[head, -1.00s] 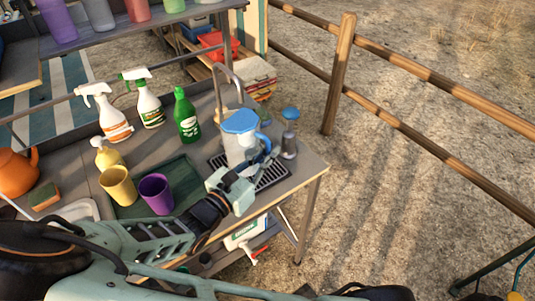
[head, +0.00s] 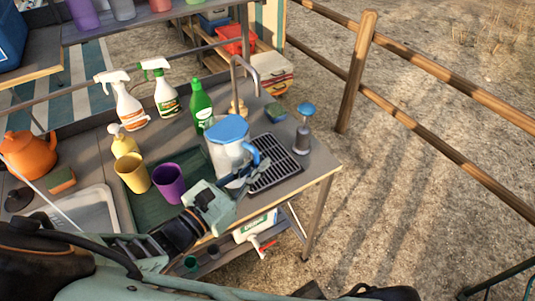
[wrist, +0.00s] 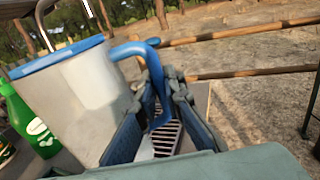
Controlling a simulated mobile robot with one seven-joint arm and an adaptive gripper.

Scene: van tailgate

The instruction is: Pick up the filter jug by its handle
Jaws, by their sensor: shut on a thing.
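The filter jug (head: 228,152) has a clear, pale body, a blue lid and a blue handle. In the head view it is left of the black drip grille, overlapping the edge of the green tray. My gripper (head: 243,178) is at its right front side. In the wrist view the jug (wrist: 75,95) fills the left side and looks slightly tilted. Its blue handle (wrist: 139,50) runs down between my gripper's fingers (wrist: 152,110), which are shut on it. The jug's base is hidden, so its height above the counter is hard to tell.
The drip grille (head: 275,168) is bare. A green bottle (head: 202,108) and a tall tap (head: 244,65) stand behind the jug. A purple cup (head: 168,183) and yellow cup (head: 133,172) stand to the left. A blue-topped item (head: 304,125) stands at the right edge.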

